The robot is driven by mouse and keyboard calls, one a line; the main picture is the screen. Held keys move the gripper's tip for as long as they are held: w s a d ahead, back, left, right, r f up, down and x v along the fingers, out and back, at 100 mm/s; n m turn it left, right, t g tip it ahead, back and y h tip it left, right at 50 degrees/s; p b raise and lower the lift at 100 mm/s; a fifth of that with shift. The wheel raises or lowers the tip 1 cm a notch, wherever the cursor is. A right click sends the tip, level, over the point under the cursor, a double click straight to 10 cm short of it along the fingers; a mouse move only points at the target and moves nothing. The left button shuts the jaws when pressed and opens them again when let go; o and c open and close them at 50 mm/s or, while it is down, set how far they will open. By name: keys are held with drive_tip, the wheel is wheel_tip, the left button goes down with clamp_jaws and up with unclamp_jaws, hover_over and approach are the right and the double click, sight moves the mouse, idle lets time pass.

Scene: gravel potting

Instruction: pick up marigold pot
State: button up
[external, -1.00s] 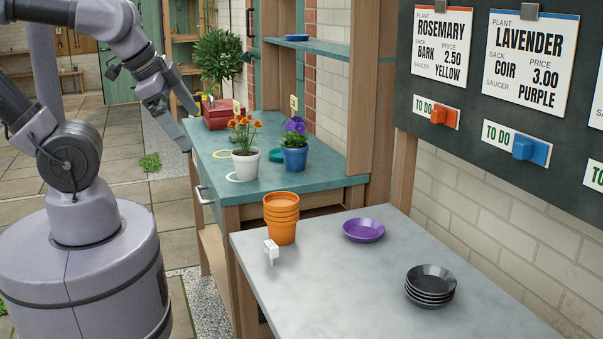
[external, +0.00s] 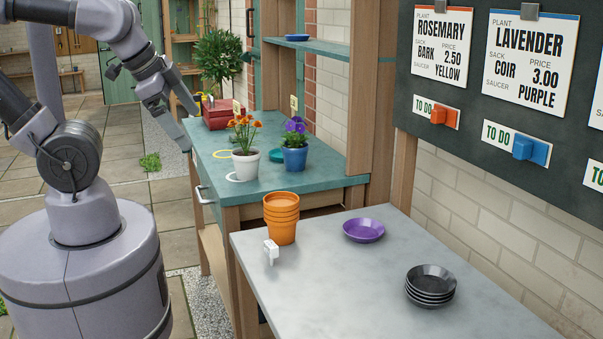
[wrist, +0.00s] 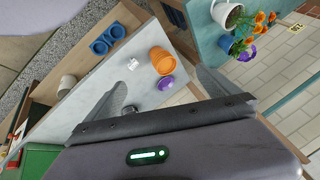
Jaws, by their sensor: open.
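The marigold pot (external: 246,165) is a white pot with orange flowers, upright on the green bench (external: 215,150). In the wrist view the marigold pot (wrist: 228,14) shows at the top right, partly cut by the upper edge. My gripper (external: 180,130) is left of the pot in the external view, apart from it. In the wrist view my gripper (wrist: 161,78) has its two fingers spread wide with nothing between them at close range.
A blue pot with purple flowers (external: 294,158) stands close right of the marigold. A red toolbox (external: 217,115) is behind. The grey table (external: 330,280) holds stacked orange pots (external: 282,220), a purple saucer (external: 363,230) and black saucers (external: 430,284).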

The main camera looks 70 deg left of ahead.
drive_tip(key=w+a+r+n+g+p, duration=0.2)
drive_tip(key=w+a+r+n+p, duration=0.25)
drive_tip(key=w+r, duration=0.2)
drive_tip(key=n+g+h+p, duration=0.3)
drive_tip(key=n+p, duration=0.5)
drive_tip(key=n, duration=0.9)
hover_over(246, 152)
drive_tip(key=a, duration=0.2)
wheel_tip(246, 152, down, 7)
drive_tip(key=y, duration=0.1)
drive_tip(key=shift+g, duration=0.4)
wheel_tip(246, 152, down, 13)
drive_tip(key=b, duration=0.4)
drive_tip(key=shift+s+r, duration=0.1)
drive_tip(key=shift+r, duration=0.05)
drive_tip(key=f, duration=0.2)
drive_tip(key=f+b, duration=0.1)
drive_tip(key=d+f+b, duration=0.1)
drive_tip(key=f, duration=0.1)
drive_tip(key=shift+w+f, duration=0.25)
drive_tip(key=shift+f, duration=0.1)
drive_tip(key=shift+s+r, duration=0.1)
drive_tip(key=shift+c, duration=1.3)
drive_tip(key=c, duration=1.6)
